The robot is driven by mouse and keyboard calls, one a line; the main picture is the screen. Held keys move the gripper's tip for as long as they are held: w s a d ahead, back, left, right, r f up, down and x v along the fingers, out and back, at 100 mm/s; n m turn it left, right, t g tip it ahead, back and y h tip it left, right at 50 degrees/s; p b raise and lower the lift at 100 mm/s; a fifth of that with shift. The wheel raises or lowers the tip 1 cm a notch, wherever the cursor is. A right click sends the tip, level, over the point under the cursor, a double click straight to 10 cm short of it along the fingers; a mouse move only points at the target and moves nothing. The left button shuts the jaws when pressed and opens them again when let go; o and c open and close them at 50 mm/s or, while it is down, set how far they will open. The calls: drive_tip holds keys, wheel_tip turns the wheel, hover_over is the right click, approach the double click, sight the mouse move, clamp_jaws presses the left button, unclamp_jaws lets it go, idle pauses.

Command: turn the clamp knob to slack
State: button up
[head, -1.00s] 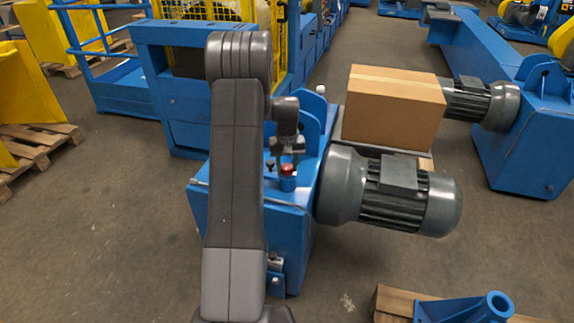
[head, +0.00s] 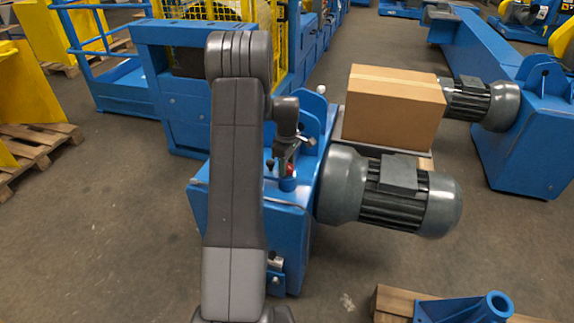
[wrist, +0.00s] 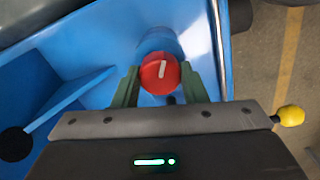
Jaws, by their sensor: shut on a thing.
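The clamp knob (head: 287,171) is red and sits on a blue post on top of the blue drive housing (head: 283,222). In the wrist view the red knob (wrist: 160,73) shows a white line on its face, close to upright and leaning slightly right. My gripper (wrist: 161,78) has one green finger on each side of the knob and is shut on it. In the head view my gripper (head: 287,155) comes down over the knob from above and hides part of it.
A grey motor (head: 390,193) juts from the housing's right side. A cardboard box (head: 394,107) stands behind it. A black ball end (wrist: 15,144) and a yellow ball end (wrist: 291,116) show beside my gripper.

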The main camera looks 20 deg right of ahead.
drive_tip(key=shift+n, duration=1.7)
drive_tip(key=o, duration=1)
drive_tip(key=shift+c, duration=0.2)
wheel_tip(320, 180, up, 14)
drive_tip(key=shift+p, duration=0.35)
wheel_tip(320, 180, down, 14)
drive_tip(key=shift+f+b, duration=0.1)
drive_tip(key=shift+b, duration=0.25)
